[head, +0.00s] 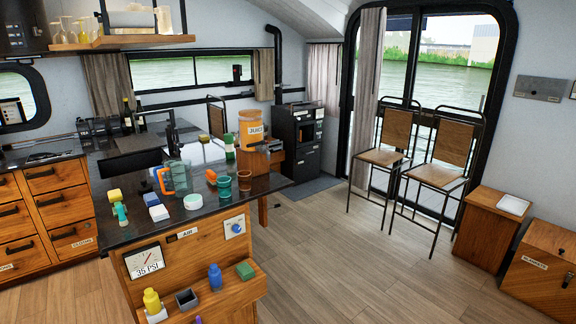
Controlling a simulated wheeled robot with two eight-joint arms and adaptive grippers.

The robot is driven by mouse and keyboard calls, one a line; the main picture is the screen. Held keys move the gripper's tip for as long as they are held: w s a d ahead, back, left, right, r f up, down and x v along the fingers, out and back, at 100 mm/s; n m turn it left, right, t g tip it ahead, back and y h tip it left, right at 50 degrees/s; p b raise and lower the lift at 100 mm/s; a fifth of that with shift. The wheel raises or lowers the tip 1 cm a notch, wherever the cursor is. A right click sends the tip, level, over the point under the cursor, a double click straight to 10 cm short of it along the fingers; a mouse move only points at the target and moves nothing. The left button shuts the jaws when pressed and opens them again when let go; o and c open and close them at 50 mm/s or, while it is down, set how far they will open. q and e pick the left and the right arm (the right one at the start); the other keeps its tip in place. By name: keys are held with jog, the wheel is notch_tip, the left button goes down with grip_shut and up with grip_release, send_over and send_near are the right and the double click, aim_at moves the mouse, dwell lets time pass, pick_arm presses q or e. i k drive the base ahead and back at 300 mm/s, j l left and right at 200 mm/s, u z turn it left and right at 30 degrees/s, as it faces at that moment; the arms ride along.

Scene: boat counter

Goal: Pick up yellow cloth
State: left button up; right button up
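A small yellow block-like item (115,195) lies at the left end of the dark counter (235,205) in the head view. It could be a folded yellow cloth or a sponge; it is too small to tell. A teal and white item (120,212) stands close in front of it. Another small yellowish item (203,138) is at the far side of the counter, also unclear. Neither of my grippers shows in the head view.
White-and-blue blocks (158,213), a white round tub (193,202), a clear pitcher with an orange handle (180,178), green cups (224,186) and a juice dispenser (250,129) crowd the counter. Floor at right (350,255) is clear.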

aim_at(203, 138)
jog(key=i+l+z, duration=0.2)
jog(key=i+z, duration=0.15)
jog(key=i, duration=0.45)
jog(key=i+z, duration=0.3)
jog(key=i, duration=0.5)
jog(key=i+j+z, duration=0.35)
jog(key=i, duration=0.45)
jog(key=i+u, duration=0.25)
jog(key=i, duration=0.35)
jog(key=i+u, duration=0.25)
jog(key=i, duration=0.3)
jog(key=i+l+u, duration=0.25)
jog(key=i, duration=0.3)
jog(key=i+j+u, duration=0.15)
jog(key=i+u, duration=0.3)
jog(key=i, duration=0.15)
jog(key=i+l+u, duration=0.1)
jog(key=i+u, duration=0.3)
jog(key=i, duration=0.25)
jog(key=i+l+u, duration=0.25)
jog(key=i+u, duration=0.2)
jog(key=i, duration=0.15)
